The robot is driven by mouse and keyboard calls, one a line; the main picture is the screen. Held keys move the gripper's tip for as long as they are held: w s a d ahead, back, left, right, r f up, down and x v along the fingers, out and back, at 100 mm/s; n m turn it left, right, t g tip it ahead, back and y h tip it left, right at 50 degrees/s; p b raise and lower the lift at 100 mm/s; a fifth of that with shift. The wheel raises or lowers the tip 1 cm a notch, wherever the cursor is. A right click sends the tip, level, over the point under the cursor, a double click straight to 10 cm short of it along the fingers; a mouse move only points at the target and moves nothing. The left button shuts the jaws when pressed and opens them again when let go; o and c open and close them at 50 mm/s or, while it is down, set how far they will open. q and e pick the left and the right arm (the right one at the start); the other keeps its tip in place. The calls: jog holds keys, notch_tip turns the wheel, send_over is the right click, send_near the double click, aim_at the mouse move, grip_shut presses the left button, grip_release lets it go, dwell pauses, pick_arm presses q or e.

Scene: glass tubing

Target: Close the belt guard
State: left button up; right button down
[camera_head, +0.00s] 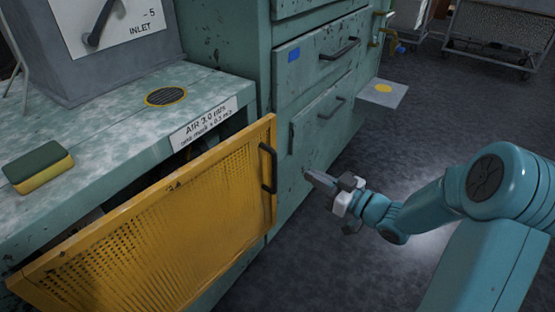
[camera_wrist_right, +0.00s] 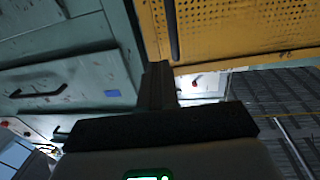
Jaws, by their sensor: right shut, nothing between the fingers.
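The belt guard (camera_head: 165,225) is a yellow perforated panel at the front of the green bench, in the lower left of the head view. It stands at an angle, with a dark gap between its top edge and the bench. Its black handle (camera_head: 267,168) is at its right end. My right gripper (camera_head: 310,175) is shut and empty, a little to the right of the handle and apart from it. In the wrist view the shut fingers (camera_wrist_right: 158,85) point toward the guard (camera_wrist_right: 240,30), with the dark handle (camera_wrist_right: 172,30) just beyond them. My left gripper is not in view.
The bench top (camera_head: 120,105) holds a green and yellow sponge (camera_head: 38,167) and a grey INLET box (camera_head: 110,45). A green drawer cabinet (camera_head: 310,95) with black pulls stands behind the gripper. Dark floor (camera_head: 440,110) is clear on the right; a cart (camera_head: 500,35) stands far back.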

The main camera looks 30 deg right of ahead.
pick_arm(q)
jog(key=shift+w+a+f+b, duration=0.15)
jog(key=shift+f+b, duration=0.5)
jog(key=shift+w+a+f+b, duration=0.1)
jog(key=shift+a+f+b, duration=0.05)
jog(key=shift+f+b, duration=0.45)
pick_arm(e)
jog(key=x, duration=1.2)
jog(key=shift+w, duration=0.25)
